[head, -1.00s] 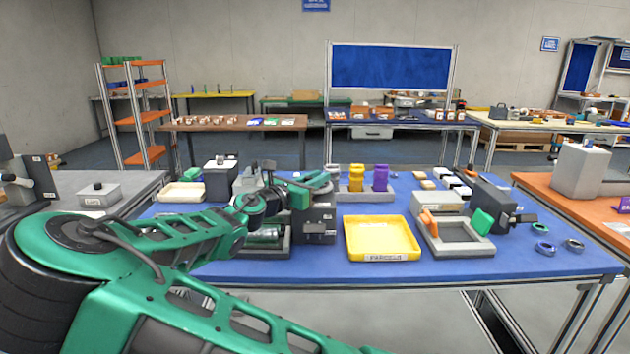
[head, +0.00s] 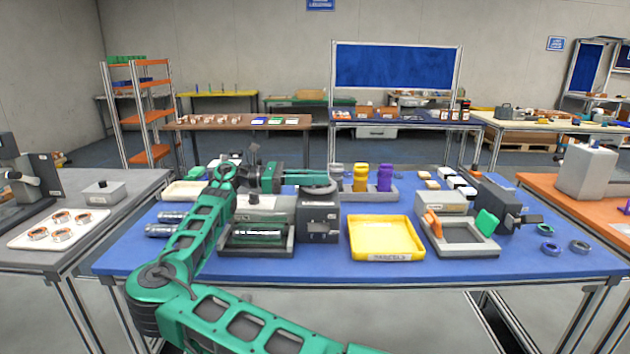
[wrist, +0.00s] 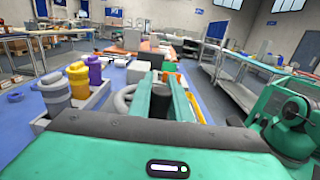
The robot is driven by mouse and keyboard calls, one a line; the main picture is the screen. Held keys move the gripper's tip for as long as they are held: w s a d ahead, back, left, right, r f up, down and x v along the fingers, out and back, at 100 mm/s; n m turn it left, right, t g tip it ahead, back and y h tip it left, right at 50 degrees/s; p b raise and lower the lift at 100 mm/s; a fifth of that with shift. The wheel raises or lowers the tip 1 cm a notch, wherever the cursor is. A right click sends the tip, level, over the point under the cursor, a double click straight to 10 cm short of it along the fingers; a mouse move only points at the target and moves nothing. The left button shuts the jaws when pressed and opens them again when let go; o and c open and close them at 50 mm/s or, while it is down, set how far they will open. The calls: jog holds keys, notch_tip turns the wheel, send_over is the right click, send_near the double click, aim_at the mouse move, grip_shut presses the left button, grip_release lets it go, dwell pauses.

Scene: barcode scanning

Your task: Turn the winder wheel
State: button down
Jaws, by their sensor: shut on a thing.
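The winder is a dark grey boxy machine (head: 318,222) near the middle of the blue table, with a grey wheel (head: 319,189) lying flat on its top. In the wrist view the wheel's grey ring (wrist: 124,98) shows just left of my green fingers. My gripper (head: 304,179) reaches in from the left, level with the wheel top. In the wrist view my gripper (wrist: 166,76) points away across the table.
Grey, yellow and purple spools stand in a rack (head: 368,195) behind the winder. A yellow tray (head: 357,252) and a grey-framed station (head: 468,250) lie to the right.

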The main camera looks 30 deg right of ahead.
jog(key=shift+w+a+m+g+y, duration=0.1)
jog(key=shift+w+m+g+y, duration=0.05)
jog(key=shift+m+g+y, duration=1.05)
jog(key=shift+w+m+g+y, duration=0.15)
jog(key=shift+m+g+y, duration=0.95)
jog(key=shift+g+y, duration=0.2)
jog(key=c, duration=1.6)
grip_release()
